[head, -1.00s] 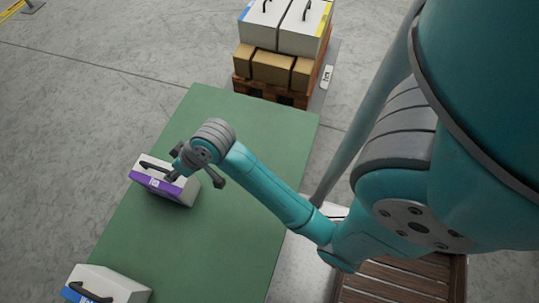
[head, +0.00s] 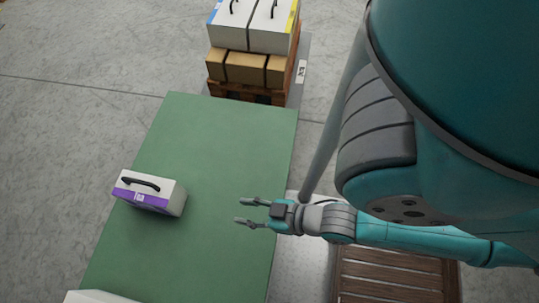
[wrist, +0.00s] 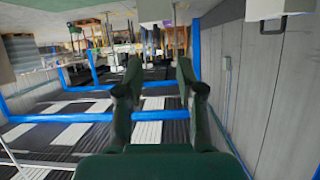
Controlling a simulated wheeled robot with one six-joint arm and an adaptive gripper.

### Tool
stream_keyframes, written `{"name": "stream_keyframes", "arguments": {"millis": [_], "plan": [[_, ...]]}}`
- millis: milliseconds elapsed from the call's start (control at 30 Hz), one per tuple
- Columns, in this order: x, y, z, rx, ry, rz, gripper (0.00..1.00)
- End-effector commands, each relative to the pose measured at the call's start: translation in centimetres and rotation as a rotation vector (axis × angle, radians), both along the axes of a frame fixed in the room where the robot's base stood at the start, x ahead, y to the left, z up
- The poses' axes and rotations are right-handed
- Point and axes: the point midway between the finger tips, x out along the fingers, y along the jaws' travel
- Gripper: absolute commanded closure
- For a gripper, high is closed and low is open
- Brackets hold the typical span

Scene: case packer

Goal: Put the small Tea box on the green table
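A white box with a purple band and a black handle (head: 172,191) stands on the green table (head: 215,150), left of its middle, in the head view. In the wrist view my gripper (wrist: 158,85) also shows two parted, empty fingers. No box is within them.
Part of another white box (head: 95,297) shows at the bottom left. Beyond the table's far end a wooden pallet (head: 245,95) carries brown cartons (head: 245,69) and white handled boxes (head: 233,27) with blue and yellow bands. The table's middle and far end are clear.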

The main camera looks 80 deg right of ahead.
Motion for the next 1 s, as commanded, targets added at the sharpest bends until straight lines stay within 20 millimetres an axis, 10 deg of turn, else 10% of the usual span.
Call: {"name": "stream_keyframes", "arguments": {"millis": [300,1000], "plan": [[-5.4,0.5,4.6,-0.054,-0.113,0.048,0.62],[-5.8,0.6,5.2,-0.058,-0.129,0.052,0.62]]}}
